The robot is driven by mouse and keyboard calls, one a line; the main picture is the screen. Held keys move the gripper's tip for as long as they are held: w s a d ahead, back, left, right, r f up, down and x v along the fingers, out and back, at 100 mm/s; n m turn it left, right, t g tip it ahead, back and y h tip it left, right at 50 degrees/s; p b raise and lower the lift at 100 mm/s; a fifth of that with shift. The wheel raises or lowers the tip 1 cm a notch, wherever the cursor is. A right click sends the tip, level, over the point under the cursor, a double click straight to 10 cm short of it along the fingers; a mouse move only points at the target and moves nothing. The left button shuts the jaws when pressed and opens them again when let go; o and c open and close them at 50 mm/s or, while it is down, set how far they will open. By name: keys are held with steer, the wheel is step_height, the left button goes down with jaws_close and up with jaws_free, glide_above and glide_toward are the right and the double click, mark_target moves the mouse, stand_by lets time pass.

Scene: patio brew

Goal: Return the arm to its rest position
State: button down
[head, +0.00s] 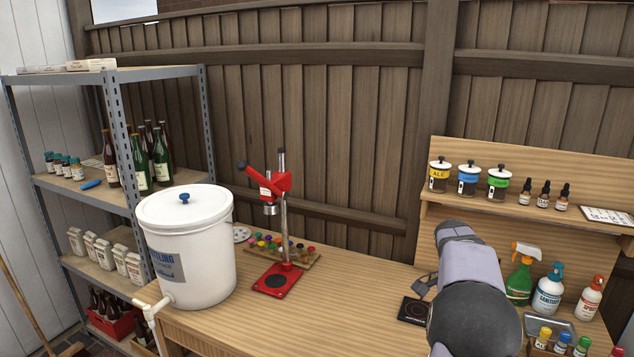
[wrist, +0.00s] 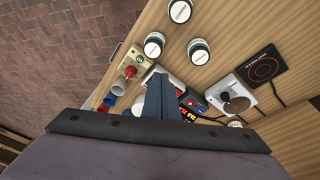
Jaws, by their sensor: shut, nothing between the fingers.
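My gripper (wrist: 160,95) shows in the wrist view as two dark fingers pressed together, shut and empty. It points down over the wooden bench (wrist: 215,22). The fingers hide part of the items below them. In the head view my arm stands at the lower right over the right part of the bench (head: 365,300), and its fingers cannot be made out clearly there.
In the head view, a white bucket (head: 190,245), a red bottle capper (head: 283,225) and spray bottles (head: 520,275) stand around the bench. The wrist view shows a black hot plate (wrist: 263,67), a white device (wrist: 237,95) and a red-knobbed box (wrist: 129,70).

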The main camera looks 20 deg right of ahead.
steer(key=s+a+f+n+t+y, duration=0.1)
steer(key=s+a+f+n, duration=0.15)
steer(key=a+n, duration=0.85)
steer(key=s+a+f+n+t+y, duration=0.1)
steer(key=a+f+n, duration=0.25)
steer(key=a, duration=1.35)
steer(key=s+a+f+n, duration=0.3)
steer(key=s+a+n, duration=0.3)
steer(key=s+a, duration=0.1)
steer(key=shift+a+y, duration=0.25)
steer(key=shift+y, duration=0.05)
steer(key=c, duration=2.5)
jaws_free()
steer(key=shift+s+f+n, duration=0.1)
steer(key=shift+n, duration=0.15)
